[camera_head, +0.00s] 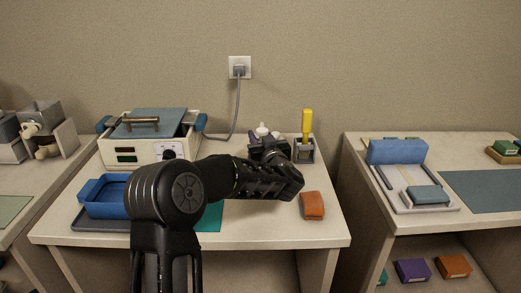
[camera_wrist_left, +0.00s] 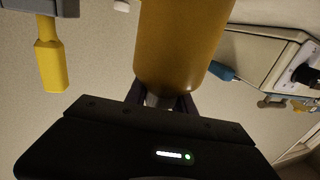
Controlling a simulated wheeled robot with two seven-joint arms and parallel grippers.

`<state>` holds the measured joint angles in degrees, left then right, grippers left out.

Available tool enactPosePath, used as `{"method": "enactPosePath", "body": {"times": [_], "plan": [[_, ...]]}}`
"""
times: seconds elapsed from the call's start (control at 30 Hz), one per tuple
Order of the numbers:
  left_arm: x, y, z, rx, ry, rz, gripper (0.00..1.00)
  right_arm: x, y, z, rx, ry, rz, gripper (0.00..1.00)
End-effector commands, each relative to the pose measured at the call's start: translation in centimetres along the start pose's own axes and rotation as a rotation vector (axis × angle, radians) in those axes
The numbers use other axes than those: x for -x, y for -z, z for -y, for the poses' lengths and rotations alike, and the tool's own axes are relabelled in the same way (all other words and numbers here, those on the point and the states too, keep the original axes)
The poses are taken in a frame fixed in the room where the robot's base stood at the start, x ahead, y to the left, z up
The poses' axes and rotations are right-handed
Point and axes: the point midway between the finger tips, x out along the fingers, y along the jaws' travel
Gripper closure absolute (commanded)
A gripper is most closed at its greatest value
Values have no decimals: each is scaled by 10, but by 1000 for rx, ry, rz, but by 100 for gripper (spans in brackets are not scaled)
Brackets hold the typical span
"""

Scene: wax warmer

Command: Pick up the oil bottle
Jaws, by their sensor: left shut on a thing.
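The oil bottle shows in the left wrist view as a large amber cylinder (camera_wrist_left: 183,45) right in front of my left gripper (camera_wrist_left: 160,101). The dark fingers are shut on it, one on each side. In the head view my left gripper (camera_head: 268,143) reaches over the back of the middle table, and my own arm hides the amber body. Small white tops (camera_head: 262,129) show just behind the gripper; I cannot tell whether they belong to the bottle. My right gripper is in neither view.
The wax warmer (camera_head: 125,152) stands left of the gripper. A yellow-handled tool (camera_head: 307,121) stands in a grey holder close on the right. An orange block (camera_head: 312,206) lies at the table's right front. A blue tray (camera_head: 104,196) sits at the left. A gap separates the right table.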

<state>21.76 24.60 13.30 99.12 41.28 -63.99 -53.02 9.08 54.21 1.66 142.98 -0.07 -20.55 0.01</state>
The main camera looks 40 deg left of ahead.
Motion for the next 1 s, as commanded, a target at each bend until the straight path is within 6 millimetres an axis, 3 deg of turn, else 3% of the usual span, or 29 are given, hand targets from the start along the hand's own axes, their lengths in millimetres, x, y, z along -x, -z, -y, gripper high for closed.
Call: {"method": "enactPosePath", "body": {"times": [0.17,0.53,0.7,1.0], "plan": [[0,21,0,3,1,-6,100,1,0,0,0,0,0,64],[0,89,0,4,1,-5,100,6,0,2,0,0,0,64],[0,100,0,2,0,-3,100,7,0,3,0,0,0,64],[0,100,0,1,0,-3,100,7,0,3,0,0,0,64]]}}
